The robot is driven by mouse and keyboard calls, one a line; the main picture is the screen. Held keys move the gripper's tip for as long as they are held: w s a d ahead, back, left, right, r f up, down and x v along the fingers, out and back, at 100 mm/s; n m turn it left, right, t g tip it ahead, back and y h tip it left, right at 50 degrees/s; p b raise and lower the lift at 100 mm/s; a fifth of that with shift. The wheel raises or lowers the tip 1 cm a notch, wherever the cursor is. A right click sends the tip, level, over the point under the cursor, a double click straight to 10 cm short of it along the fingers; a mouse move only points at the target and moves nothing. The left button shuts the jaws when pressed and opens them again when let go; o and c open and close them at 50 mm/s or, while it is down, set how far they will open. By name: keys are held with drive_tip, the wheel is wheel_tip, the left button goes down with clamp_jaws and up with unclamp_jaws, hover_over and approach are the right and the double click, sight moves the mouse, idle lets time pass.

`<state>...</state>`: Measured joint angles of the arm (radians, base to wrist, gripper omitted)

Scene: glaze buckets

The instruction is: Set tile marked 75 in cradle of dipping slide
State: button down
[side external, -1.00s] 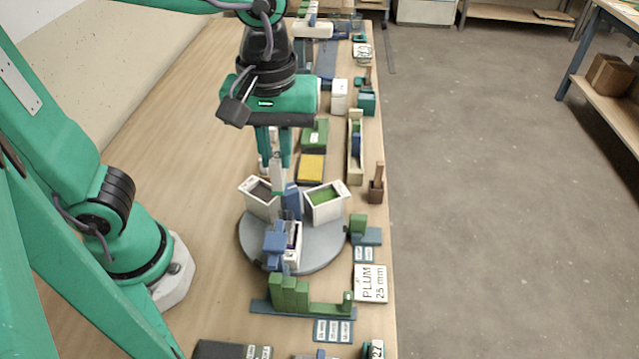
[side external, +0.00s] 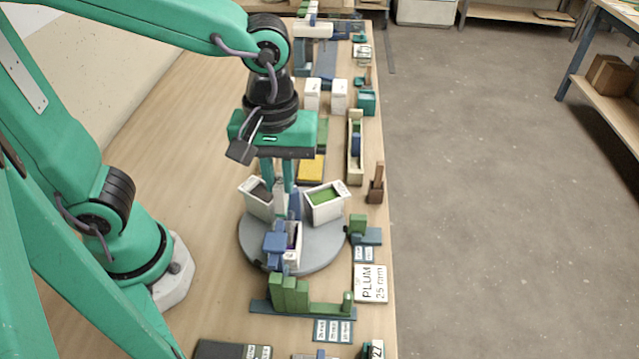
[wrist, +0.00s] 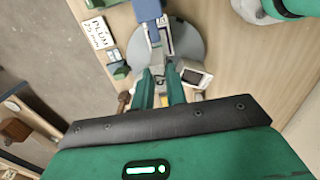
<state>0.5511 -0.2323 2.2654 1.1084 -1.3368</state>
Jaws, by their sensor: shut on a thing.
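My gripper (side external: 279,188) points down over the grey turntable (side external: 318,262), its fingers shut on a pale tile (side external: 280,203) that hangs upright. In the wrist view my gripper (wrist: 160,75) shows its two green fingers close together. Any mark on the tile is unreadable. The blue dipping slide (side external: 275,243) stands at the turntable's near side, beside a white bucket with purple glaze (side external: 292,256). Its blue top block shows in the wrist view (wrist: 147,10). The tile's lower end is close to the slide; whether it touches the cradle, I cannot tell.
Two more white buckets, one with dark glaze (side external: 257,203) and one with green glaze (side external: 326,203), stand on the turntable beside my fingers. A green stepped block (side external: 290,295) and a "PLUM 25 mm" card (side external: 371,284) lie nearer. Bare table is at left.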

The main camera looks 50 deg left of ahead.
sight(281, 196)
drive_tip(key=shift+f, duration=2.05)
drive_tip(key=c, duration=1.3)
unclamp_jaws()
drive_tip(key=shift+c, duration=0.2)
drive_tip(key=shift+r, duration=0.15)
drive_tip(key=shift+r, duration=3.35)
drive_tip(key=shift+a, duration=0.1)
